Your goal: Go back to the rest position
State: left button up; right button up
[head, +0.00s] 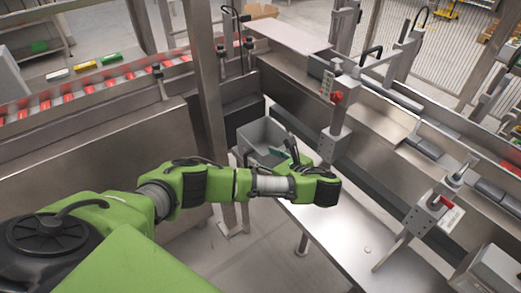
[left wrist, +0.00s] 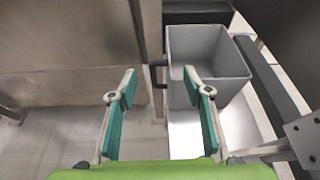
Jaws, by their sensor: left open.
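My left arm reaches in from the left across the head view. Its gripper (head: 289,152) is partly hidden behind the wrist, beside a grey bin. In the left wrist view my left gripper (left wrist: 159,76) has its two teal fingers spread wide apart with nothing between them. The grey bin (left wrist: 228,66) stands beyond the right finger and looks empty where I see inside. My right gripper is in neither view.
A steel table (head: 335,232) lies below and right of my arm, with a small pale round item (head: 367,250) on it. A metal post (head: 207,85) stands behind my arm. A conveyor with red items (head: 95,94) runs at the upper left. Stands with red knobs (head: 337,97) rise at the right.

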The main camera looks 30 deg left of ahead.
pick_arm(q)
jog(key=shift+s+d, duration=0.1)
jog(key=shift+d, duration=0.2)
dwell(0.4)
